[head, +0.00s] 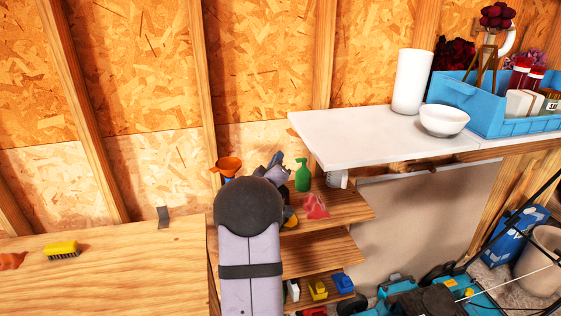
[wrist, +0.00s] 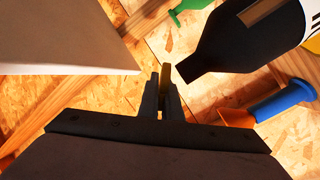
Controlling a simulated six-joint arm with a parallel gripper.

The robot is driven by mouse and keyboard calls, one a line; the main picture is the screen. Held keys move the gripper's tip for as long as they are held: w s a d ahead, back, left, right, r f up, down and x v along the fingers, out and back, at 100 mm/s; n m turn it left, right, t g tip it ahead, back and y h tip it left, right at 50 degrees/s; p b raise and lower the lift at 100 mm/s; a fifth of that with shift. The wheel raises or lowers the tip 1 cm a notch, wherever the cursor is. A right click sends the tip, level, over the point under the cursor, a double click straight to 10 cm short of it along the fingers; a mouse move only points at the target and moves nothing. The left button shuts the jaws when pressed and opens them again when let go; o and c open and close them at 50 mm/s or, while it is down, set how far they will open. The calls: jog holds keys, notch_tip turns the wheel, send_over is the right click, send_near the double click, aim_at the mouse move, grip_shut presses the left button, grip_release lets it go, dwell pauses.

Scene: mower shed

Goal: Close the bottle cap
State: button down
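A dark bottle (wrist: 240,40) with a yellow and white label shows at the upper right of the wrist view, its narrow neck pointing at my gripper. In the head view my arm hides most of it; a black and yellow part (head: 290,217) shows beside the arm. My gripper (wrist: 161,82) has its fingertips close together just left of the bottle neck, apparently apart from it. A small olive-brown piece shows at the fingertips; I cannot tell whether it is a cap or part of a finger. In the head view my gripper (head: 276,159) is above the wooden shelf. No cap is clearly visible.
A green spray bottle (head: 302,176), a red cloth-like item (head: 315,207) and an orange funnel (head: 229,165) are around my gripper. The white tabletop (head: 370,135) overhangs at right, its edge close in the wrist view (wrist: 70,60). A yellow brush (head: 62,249) lies on the left bench.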

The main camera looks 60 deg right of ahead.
jog(key=shift+w+a+f+n, duration=0.1)
jog(key=shift+w+f+n, duration=0.25)
jog(key=shift+n, duration=0.9)
jog(key=shift+w+a+f+n, duration=0.1)
jog(key=shift+f+n, duration=0.4)
jog(key=shift+n, duration=0.7)
jog(key=shift+w+a+f+n, duration=0.1)
jog(key=shift+w+f+n, duration=0.25)
jog(key=shift+n, duration=0.9)
jog(key=shift+s, duration=0.1)
jog(key=c, duration=1.9)
grip_release()
jog(key=shift+c, duration=0.2)
jog(key=shift+a, duration=0.1)
jog(key=b+v, duration=0.2)
jog(key=v, duration=0.5)
